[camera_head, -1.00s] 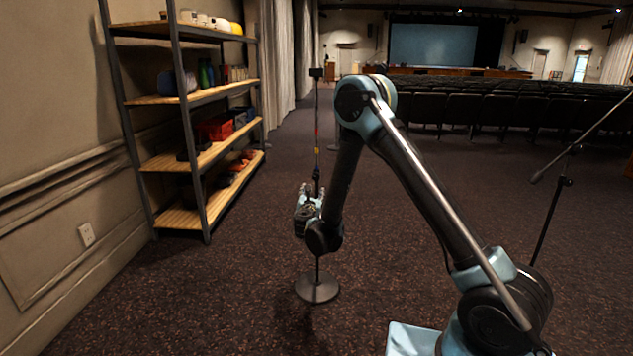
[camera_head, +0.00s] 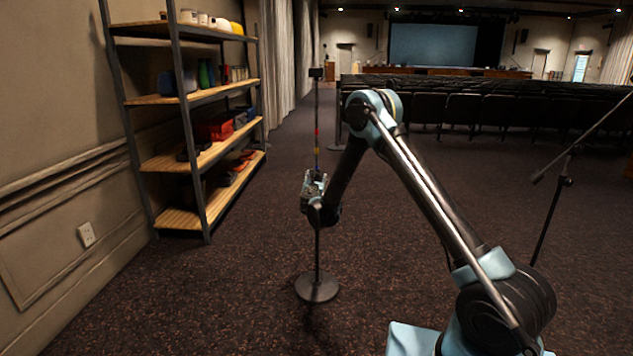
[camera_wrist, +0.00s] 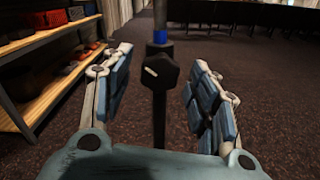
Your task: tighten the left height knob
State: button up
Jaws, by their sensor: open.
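A slim upright stand (camera_head: 317,255) on a round dark base (camera_head: 316,287) is left of centre in the head view. Its upper rod carries red, yellow and blue bands, with a small dark piece at the top. In the wrist view, the black height knob (camera_wrist: 159,73) with a pale mark sits on the pole (camera_wrist: 159,125), just below a blue band (camera_wrist: 160,37). My gripper (camera_wrist: 160,92) is open, with one finger on each side of the knob and visible gaps to both. In the head view my gripper (camera_head: 314,185) is at the stand and hides the knob.
A metal shelf with wooden boards (camera_head: 205,155) holding several items stands along the left wall. A second stand with a slanted boom (camera_head: 550,210) is at the right. Rows of dark seats (camera_head: 460,110) are behind. Carpet around the stand is clear.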

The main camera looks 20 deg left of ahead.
jog(key=shift+w+a, duration=0.1)
jog(key=shift+w, duration=0.25)
jog(key=c, duration=1.1)
jog(key=shift+o, duration=0.2)
jog(key=shift+m, duration=0.3)
jog(key=m, duration=0.9)
jog(key=shift+m, duration=0.5)
jog(key=shift+d, duration=0.2)
